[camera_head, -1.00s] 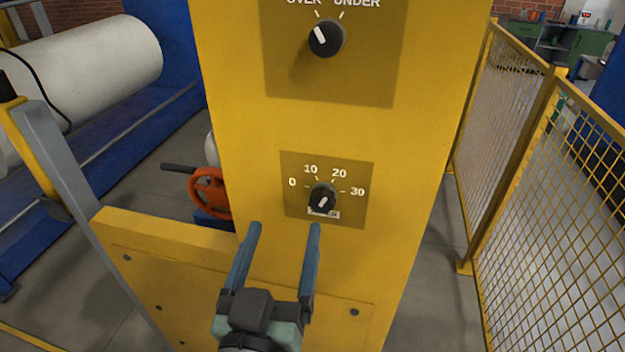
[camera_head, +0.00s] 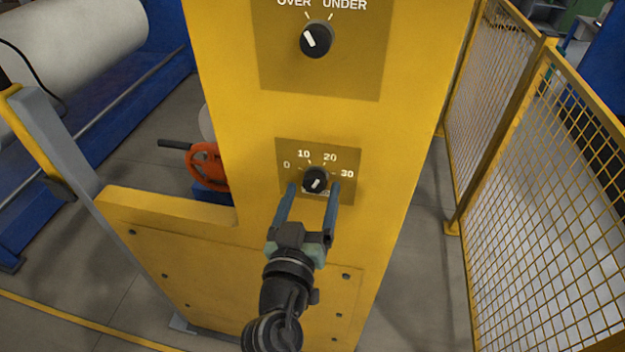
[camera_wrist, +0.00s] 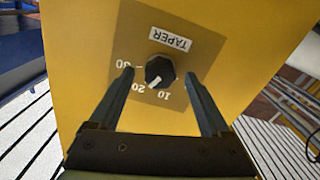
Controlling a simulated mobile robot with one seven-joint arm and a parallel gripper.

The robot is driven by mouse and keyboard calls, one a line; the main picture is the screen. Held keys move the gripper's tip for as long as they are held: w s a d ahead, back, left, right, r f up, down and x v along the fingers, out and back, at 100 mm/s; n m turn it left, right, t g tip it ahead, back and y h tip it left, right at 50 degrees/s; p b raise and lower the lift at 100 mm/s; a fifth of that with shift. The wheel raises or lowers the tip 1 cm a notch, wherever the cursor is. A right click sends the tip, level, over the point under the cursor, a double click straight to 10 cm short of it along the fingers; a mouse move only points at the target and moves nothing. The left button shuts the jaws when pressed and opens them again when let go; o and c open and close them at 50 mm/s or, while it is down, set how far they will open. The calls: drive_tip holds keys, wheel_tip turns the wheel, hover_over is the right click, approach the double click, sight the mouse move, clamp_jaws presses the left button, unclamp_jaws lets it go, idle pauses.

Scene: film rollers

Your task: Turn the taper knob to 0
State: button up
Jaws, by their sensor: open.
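The black taper knob (camera_head: 316,178) sits on a brown dial plate (camera_head: 349,190) on the yellow post, with marks 0, 10, 20 and 30. Its white pointer line slants; in the wrist view the knob (camera_wrist: 160,71) appears to point near 20. My gripper (camera_head: 314,186) is open, with one blue finger on each side of the knob. In the wrist view the fingers of my gripper (camera_wrist: 159,73) straddle the knob with a gap on both sides. The TAPER label (camera_wrist: 171,38) is clear in the wrist view and mostly hidden in the head view.
The over/under knob (camera_head: 316,39) is higher on the same post. An orange handwheel (camera_head: 207,166) is left of the post. A mesh fence (camera_head: 550,200) stands to the right. A yellow panel (camera_head: 170,240) spans the lower left. A large white roll (camera_head: 75,45) lies beyond.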

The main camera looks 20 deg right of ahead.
drive_tip(key=shift+w+d, duration=0.4)
drive_tip(key=shift+w, duration=0.2)
drive_tip(key=shift+c, duration=0.3)
clamp_jaws()
